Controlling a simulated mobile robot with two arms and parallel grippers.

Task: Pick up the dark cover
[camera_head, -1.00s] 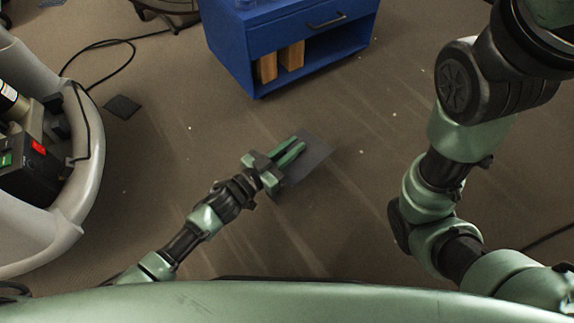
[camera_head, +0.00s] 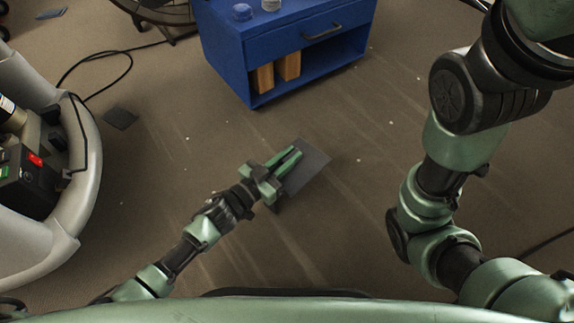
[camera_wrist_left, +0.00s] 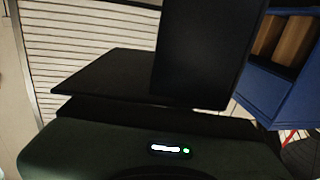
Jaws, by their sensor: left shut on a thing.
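The dark cover (camera_head: 308,170) is a thin, flat, dark grey panel at the middle of the head view. My left gripper (camera_head: 291,157) is shut on its near left edge, and its green fingers lie close together there. Part of the cover is hidden under the fingers. I cannot tell whether the cover touches the floor. The left wrist view shows dark slabs close to the camera; I cannot tell which of them is the cover. My right arm stands at the right of the head view, with its gripper out of view.
A blue cabinet (camera_head: 226,52) with an open shelf holding wooden blocks (camera_head: 289,66) stands beyond the cover. A rounded grey machine (camera_head: 86,190) is at the left. Another dark flat piece (camera_head: 120,118) and a black cable (camera_head: 100,54) lie on the floor. Floor around the cover is clear.

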